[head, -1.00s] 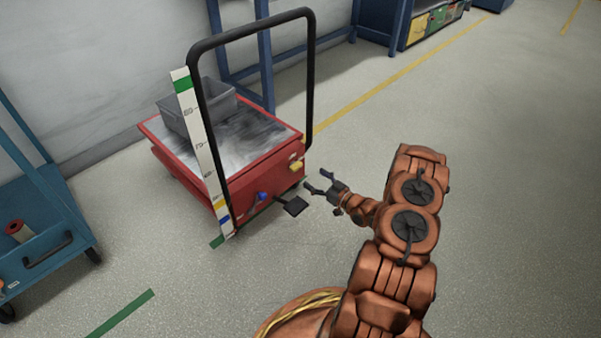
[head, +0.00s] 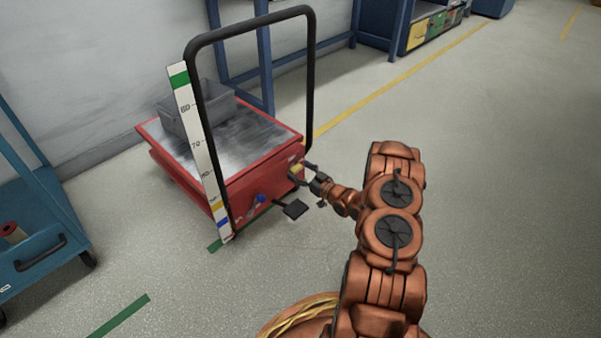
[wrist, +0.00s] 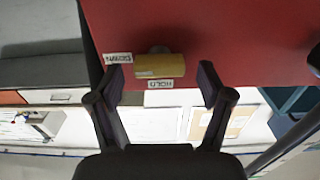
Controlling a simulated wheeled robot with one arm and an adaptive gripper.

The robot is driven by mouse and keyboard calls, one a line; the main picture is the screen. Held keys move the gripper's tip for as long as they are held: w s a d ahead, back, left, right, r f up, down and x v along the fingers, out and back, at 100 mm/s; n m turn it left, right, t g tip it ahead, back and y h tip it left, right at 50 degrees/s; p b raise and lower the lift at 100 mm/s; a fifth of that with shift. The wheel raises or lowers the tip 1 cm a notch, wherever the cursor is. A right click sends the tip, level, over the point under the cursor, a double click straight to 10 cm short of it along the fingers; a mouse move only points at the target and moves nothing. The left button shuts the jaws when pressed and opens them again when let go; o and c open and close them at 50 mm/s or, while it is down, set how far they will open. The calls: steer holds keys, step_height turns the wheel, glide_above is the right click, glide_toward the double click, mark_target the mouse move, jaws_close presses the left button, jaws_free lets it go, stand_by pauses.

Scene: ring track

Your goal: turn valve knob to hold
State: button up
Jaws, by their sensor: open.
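The yellow valve knob (wrist: 160,66) sits on the red end face of the lift cart, and in the head view it shows at the cart's right corner (head: 296,169). In the wrist view its bar lies roughly level. A white HOLD label (wrist: 160,84) is just under it in that picture, and a second label (wrist: 118,58), hard to read, is to its left. My gripper (wrist: 162,82) is open, with one finger on each side of the knob and gaps showing between. In the head view my gripper (head: 300,171) is right at the knob.
The red cart (head: 240,187) has a black push handle (head: 310,90), a striped height scale (head: 197,140), a grey bin (head: 190,112) on top and a black pedal (head: 296,209) below the knob. A blue knob (head: 260,199) is nearby. A blue trolley (head: 35,240) stands left. Floor on the right is clear.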

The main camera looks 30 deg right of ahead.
steer(key=c, duration=1.2)
steer(key=shift+o, duration=0.2)
